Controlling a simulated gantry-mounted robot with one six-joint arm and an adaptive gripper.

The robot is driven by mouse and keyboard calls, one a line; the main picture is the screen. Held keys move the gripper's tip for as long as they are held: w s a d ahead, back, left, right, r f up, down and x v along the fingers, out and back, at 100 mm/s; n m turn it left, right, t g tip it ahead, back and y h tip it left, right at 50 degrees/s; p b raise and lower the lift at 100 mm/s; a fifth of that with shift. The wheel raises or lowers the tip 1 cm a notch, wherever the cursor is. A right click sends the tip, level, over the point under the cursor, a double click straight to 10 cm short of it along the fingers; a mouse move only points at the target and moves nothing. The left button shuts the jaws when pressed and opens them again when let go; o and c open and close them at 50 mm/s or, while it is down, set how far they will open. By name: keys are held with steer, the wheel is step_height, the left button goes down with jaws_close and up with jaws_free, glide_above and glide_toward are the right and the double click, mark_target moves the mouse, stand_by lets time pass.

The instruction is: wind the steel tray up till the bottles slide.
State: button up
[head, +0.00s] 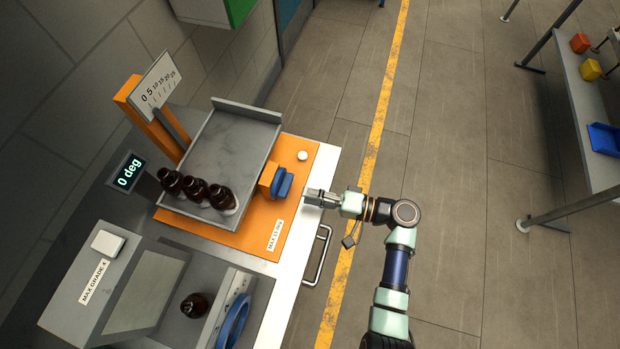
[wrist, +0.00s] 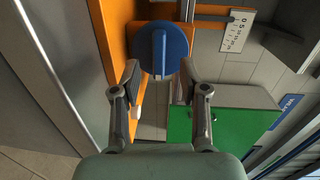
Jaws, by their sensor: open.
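The grey steel tray (head: 232,141) lies on an orange base (head: 253,238) on the bench. Three dark amber bottles (head: 195,188) stand close together at its near left end. A display (head: 127,172) reads 0 deg. My gripper (head: 308,197) is at the bench's right edge, just right of the knob. In the wrist view my gripper (wrist: 160,82) is open, its fingers apart below the knob, holding nothing.
A scale board (head: 157,85) stands behind the tray on an orange post. A white button (head: 303,155) is on the base's right. A grey machine labelled MAX GRADE (head: 95,283) stands at the near left, with another bottle (head: 194,305).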

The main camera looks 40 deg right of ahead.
mark_target(284, 185)
steer(key=shift+s+d+f+m+t, duration=0.1)
steer(key=shift+d+f+m+t, duration=0.15)
steer(key=shift+d, duration=0.3)
steer(key=shift+s+d+f+m+t, duration=0.15)
steer(key=shift+d+f+m, duration=0.15)
steer(key=shift+d, duration=0.2)
steer(key=shift+d+r, duration=0.15)
steer(key=shift+w+a, duration=0.1)
steer(key=shift+a, duration=0.1)
steer(key=x, duration=0.7)
steer(key=shift+w+a+r, duration=0.1)
steer(key=shift+w+a, duration=0.1)
steer(key=shift+a, duration=0.1)
jaws_close()
